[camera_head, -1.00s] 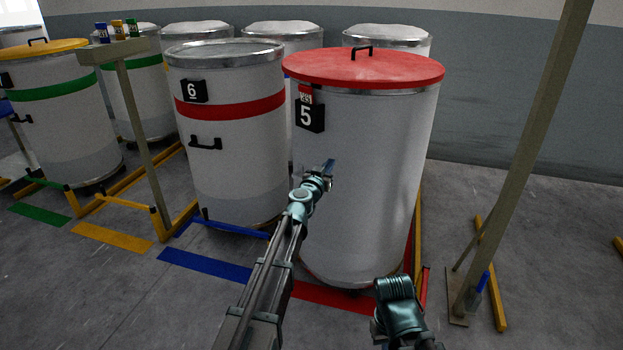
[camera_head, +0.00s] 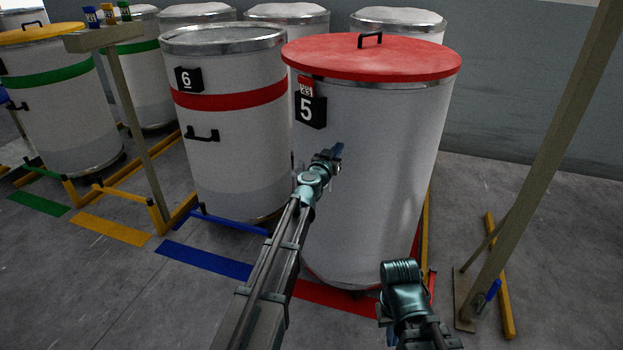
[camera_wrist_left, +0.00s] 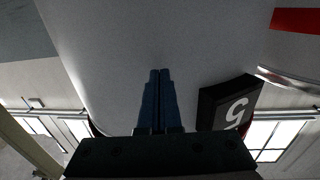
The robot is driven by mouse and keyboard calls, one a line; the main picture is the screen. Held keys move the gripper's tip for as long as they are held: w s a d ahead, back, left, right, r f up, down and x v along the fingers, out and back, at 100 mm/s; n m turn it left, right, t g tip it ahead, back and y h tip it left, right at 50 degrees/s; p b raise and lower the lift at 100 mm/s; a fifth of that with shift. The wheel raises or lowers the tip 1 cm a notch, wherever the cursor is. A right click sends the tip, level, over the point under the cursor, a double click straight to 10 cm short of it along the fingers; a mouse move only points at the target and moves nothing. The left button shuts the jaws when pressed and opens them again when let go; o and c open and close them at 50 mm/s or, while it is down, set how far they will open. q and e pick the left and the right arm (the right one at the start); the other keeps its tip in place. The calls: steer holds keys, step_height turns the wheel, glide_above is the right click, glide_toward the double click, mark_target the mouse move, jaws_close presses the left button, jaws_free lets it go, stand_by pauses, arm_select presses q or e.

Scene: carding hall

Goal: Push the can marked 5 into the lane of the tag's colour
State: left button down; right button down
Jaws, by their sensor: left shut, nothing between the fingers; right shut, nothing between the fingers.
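The can marked 5 (camera_head: 365,190) is tall and white with a red lid (camera_head: 370,57). Its small red tag (camera_head: 306,86) sits above the black number plate (camera_head: 310,111). It stands upright, its base at the red floor strip (camera_head: 330,297). My left gripper (camera_head: 338,152) is shut and empty, in front of the can's wall below the plate. In the left wrist view the closed blue fingers (camera_wrist_left: 158,100) point at the wall, with the plate (camera_wrist_left: 228,103) to the right; contact cannot be told. My right gripper (camera_head: 392,332) is low in front of the can, its fingers barely showing.
The can marked 6 (camera_head: 235,155) stands close on the left, behind a blue strip (camera_head: 203,260). Yellow (camera_head: 110,229) and green (camera_head: 38,203) strips lie further left. A post (camera_head: 545,150) with a foot stands at right. Rails edge the lanes.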

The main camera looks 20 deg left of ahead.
arm_select(q)
steer(key=shift+s, duration=0.1)
steer(key=w+d, duration=0.2)
steer(key=w, duration=1)
steer(key=shift+d, duration=0.25)
stand_by(0.8)
steer(key=shift+s, duration=0.15)
steer(key=s, duration=1.1)
steer(key=shift+s, duration=0.4)
steer(key=shift+w, duration=0.1)
